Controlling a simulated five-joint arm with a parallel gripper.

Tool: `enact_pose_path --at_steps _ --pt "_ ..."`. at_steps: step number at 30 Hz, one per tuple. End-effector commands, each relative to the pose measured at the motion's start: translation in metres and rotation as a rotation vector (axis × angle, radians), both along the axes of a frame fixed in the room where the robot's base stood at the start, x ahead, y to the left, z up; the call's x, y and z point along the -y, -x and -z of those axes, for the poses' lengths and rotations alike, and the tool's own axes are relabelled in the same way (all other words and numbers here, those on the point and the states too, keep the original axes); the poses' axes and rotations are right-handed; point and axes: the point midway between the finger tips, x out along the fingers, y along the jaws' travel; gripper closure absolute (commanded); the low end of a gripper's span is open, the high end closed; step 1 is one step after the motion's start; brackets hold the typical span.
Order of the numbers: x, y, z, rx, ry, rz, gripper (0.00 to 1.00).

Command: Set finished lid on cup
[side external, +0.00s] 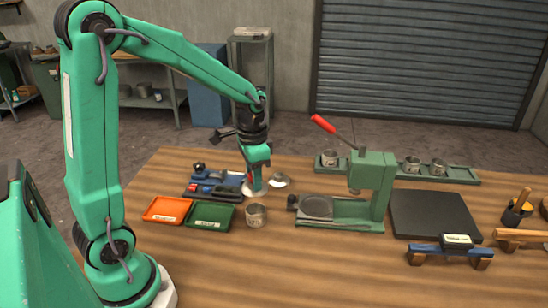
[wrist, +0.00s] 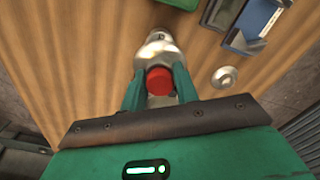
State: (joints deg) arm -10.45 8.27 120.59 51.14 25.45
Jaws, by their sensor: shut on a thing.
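My gripper (side external: 256,184) points down over the left middle of the table. In the wrist view its two green fingers (wrist: 159,84) are shut on a red round knob. The knob sits on a silvery lid-like piece (wrist: 157,48), which also shows under my gripper in the side view (side external: 252,192). I cannot tell whether this piece touches the table. A metal cup (side external: 256,215) with a pale label stands upright just in front of my gripper, apart from it. Another silvery piece (side external: 279,180) lies just right of my gripper.
Orange (side external: 166,209) and green (side external: 210,216) trays lie left of the cup, with a dark tool tray (side external: 212,188) behind. A green lever press (side external: 372,185) stands to the right. A green rack (side external: 458,175) with several cups is behind it. The table front is clear.

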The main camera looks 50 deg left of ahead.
Motion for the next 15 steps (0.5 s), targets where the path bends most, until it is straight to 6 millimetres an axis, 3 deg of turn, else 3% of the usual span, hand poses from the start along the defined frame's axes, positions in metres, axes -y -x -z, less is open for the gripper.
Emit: enact_pose_path --at_steps 15 --pt "0.0 0.0 0.035 -0.001 0.001 0.0 0.79"
